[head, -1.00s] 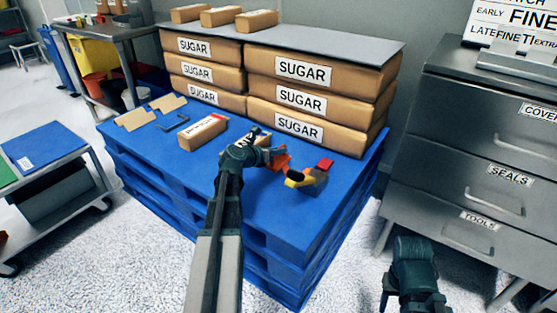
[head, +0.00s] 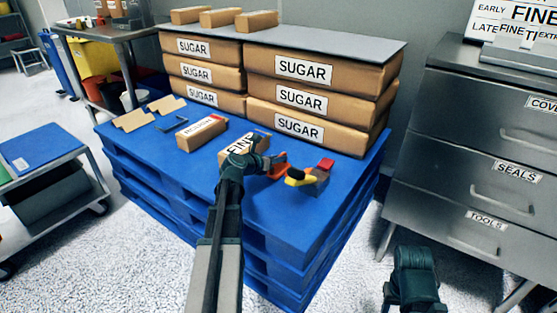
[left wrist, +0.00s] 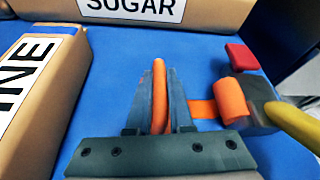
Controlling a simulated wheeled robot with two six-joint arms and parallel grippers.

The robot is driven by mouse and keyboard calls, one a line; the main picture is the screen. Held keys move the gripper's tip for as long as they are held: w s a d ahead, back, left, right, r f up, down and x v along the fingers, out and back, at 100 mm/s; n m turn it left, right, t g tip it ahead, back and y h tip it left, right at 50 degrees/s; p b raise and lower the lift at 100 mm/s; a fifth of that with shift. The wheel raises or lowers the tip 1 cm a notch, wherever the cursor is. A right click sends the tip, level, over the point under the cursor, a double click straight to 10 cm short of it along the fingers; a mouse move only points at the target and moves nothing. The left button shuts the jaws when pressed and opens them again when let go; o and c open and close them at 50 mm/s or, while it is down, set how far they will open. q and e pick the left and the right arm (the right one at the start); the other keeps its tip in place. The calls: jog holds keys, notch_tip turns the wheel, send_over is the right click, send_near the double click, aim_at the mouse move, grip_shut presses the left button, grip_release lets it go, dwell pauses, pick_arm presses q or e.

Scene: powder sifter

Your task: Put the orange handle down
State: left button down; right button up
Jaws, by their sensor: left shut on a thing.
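My left gripper (left wrist: 160,103) is shut on the orange handle (left wrist: 159,85), which stands up between its two fingers in the left wrist view. In the head view the left gripper (head: 268,160) is low over the blue pallet, with orange showing at its tip. Just right of it is a grey block (left wrist: 256,100) with an orange roll (left wrist: 230,101) and a yellow handle (left wrist: 292,125). An orange strip runs from the fingers toward the roll; I cannot tell whether they are joined. My right gripper (head: 415,275) is at the lower right, its jaws hidden.
A box marked FINE (head: 240,147) stands close beside the left gripper. A red block (head: 325,164) lies behind the grey block. Sugar sacks (head: 300,100) are stacked at the back of the blue pallet (head: 270,215). The pallet's front is clear.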

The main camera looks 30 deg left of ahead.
pick_arm(q)
jog(key=c, duration=0.8)
grip_release()
jog(key=shift+r, duration=0.1)
jog(key=shift+s+r+p, duration=0.2)
jog(key=shift+p, duration=0.2)
jog(key=p+v, duration=0.4)
jog(key=v, duration=0.7)
jog(key=shift+s, duration=0.25)
